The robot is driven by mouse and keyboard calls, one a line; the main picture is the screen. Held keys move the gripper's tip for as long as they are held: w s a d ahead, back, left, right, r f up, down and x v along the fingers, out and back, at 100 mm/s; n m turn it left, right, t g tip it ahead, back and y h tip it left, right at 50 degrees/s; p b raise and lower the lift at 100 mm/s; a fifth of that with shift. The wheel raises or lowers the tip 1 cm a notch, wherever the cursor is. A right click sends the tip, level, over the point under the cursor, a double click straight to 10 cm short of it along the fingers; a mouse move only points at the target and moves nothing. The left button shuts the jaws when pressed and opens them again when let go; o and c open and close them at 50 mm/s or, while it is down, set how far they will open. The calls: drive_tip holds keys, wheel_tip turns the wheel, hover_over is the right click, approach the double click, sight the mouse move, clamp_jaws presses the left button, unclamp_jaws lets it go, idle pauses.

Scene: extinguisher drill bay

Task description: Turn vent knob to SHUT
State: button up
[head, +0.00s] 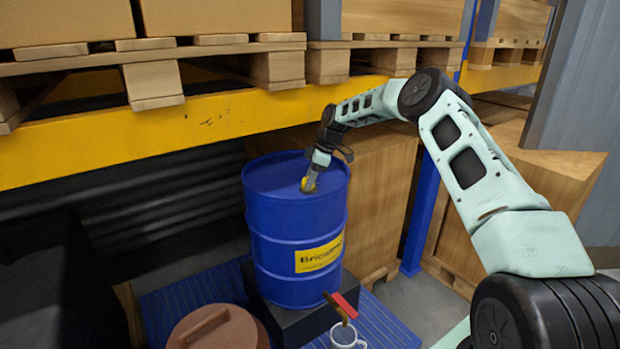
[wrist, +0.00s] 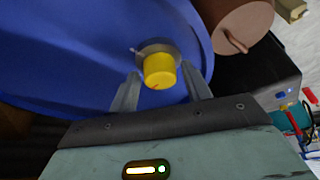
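The vent knob (wrist: 160,70) is a yellow cap on a round grey base, on top of the blue drum (head: 295,245). In the wrist view a small pale mark sticks out at the left of the base; no SHUT lettering can be read. My gripper (wrist: 160,76) is open, with one finger on each side of the knob and a visible gap at both sides.
The drum stands on a dark block over a blue slatted platform (head: 190,308). A brown lidded container (head: 218,330) and a white mug (head: 345,338) stand in front. A yellow rack beam (head: 230,118) with pallets runs close behind and above. A wooden crate (head: 375,200) stands behind right.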

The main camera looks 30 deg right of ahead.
drive_tip(key=shift+o, duration=0.3)
drive_tip(key=shift+r, duration=0.1)
drive_tip(key=b+v, duration=0.3)
drive_tip(key=v, duration=1.4)
drive_tip(key=shift+d, duration=0.2)
